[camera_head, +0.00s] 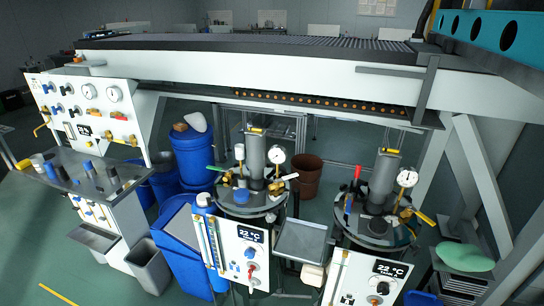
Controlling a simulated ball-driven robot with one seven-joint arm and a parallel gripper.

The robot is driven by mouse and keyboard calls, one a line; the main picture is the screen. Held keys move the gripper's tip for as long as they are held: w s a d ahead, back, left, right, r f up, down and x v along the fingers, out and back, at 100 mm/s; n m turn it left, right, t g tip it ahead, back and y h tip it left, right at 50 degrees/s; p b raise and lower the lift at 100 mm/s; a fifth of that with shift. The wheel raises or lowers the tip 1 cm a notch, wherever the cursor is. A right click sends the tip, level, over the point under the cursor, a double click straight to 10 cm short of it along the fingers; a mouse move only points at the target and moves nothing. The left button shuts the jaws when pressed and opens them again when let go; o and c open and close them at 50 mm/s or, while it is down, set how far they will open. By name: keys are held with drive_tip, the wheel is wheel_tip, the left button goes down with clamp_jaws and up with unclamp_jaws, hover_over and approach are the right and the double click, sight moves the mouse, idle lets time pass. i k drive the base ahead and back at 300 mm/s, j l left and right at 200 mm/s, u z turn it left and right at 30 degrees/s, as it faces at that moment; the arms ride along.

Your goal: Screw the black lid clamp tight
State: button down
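Two round tanks with dark lids stand in the middle, a left lid (237,211) and a right lid (362,238). Each lid carries a grey upright cylinder, the left one (255,155) and the right one (383,178), with a white dial gauge beside it. Small dark fittings sit around both lid rims. They are too small for me to tell which is the black lid clamp or how tight it is. My gripper is not in view.
White panels with 22 °C displays (251,235) front both tanks. A grey tray (301,240) sits between them. Blue barrels (195,155) and a valve panel (88,105) are at left. A long white beam (290,75) crosses behind and above. Green floor (30,240) is open at lower left.

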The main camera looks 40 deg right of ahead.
sight(209, 202)
drive_tip(key=k+j+z, duration=0.2)
drive_tip(key=j, duration=0.2)
drive_tip(key=k+j+z, duration=0.15)
drive_tip(key=j, duration=0.2)
drive_tip(key=i+j+u, duration=0.1)
drive_tip(key=i+u, duration=0.15)
drive_tip(key=i, duration=0.4)
drive_tip(key=i+u, duration=0.25)
drive_tip(key=i, duration=0.4)
drive_tip(key=i+l+u, duration=0.25)
drive_tip(key=i, duration=0.35)
